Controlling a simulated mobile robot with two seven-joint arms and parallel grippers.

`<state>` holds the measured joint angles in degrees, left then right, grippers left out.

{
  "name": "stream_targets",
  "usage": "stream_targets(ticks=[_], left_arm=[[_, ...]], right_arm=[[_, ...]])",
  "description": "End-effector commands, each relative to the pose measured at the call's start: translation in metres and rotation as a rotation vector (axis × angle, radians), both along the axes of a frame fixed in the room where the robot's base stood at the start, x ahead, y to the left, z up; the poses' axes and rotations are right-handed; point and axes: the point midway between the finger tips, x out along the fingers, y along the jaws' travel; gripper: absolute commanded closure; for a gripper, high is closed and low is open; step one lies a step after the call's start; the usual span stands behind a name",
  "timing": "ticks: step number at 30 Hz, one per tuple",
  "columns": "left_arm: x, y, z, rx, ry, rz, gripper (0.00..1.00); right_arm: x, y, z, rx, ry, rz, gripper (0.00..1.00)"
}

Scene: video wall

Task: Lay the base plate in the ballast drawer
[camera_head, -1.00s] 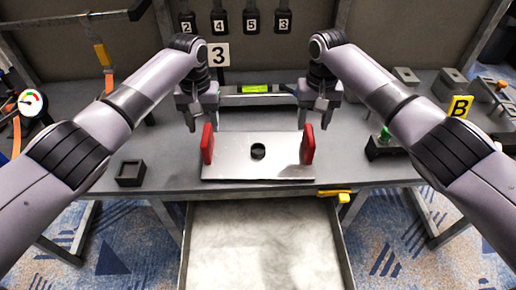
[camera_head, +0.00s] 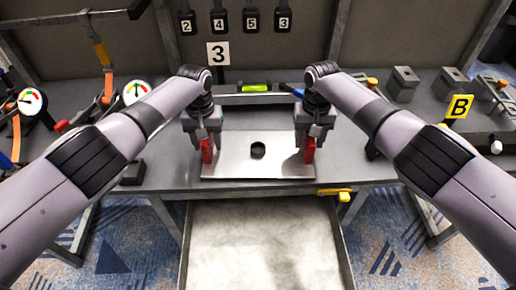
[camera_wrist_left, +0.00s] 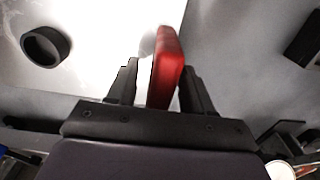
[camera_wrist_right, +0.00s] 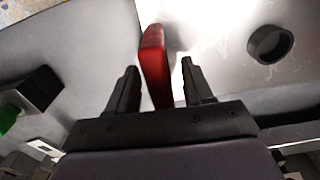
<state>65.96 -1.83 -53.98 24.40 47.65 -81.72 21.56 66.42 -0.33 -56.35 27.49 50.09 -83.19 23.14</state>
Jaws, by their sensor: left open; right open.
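The ballast drawer (camera_head: 262,245) is pulled out below the table's front edge, with a pale, empty floor visible.
A yellow latch-like piece (camera_head: 335,193) sits at the table edge by the drawer's right corner. A spirit level (camera_head: 256,88) lies behind the plate. Gauges (camera_head: 135,91) stand at left; grey blocks (camera_head: 403,84) and a "B" sign (camera_head: 459,107) stand at right.

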Motion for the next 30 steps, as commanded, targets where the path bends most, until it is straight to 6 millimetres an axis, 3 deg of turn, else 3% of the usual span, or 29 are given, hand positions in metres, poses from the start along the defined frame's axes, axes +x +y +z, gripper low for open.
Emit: stream_targets(ticks=[1, 2, 6, 30], left_arm=[[0.0001, -0.0001, 0.0003, 0.000, 0.000, 0.000, 0.49], [0.0001, -0.0002, 0.0003, 0.000, 0.000, 0.000, 0.55], [0.0001, -0.0001, 0.0004, 0.000, 0.000, 0.000, 1.00], [0.0003, 0.0006, 0.0007, 0.001, 0.000, 0.001, 1.00]], right_arm=[[-0.0001, 0.0002, 0.0000, 0.000, 0.000, 0.000, 0.49], [-0.0001, 0.0002, 0.0000, 0.000, 0.000, 0.000, 0.55], [0.0000, 0.0002, 0.0002, 0.000, 0.000, 0.000, 1.00], [0.0003, -0.0006, 0.0007, -0.001, -0.001, -0.001, 1.00]])
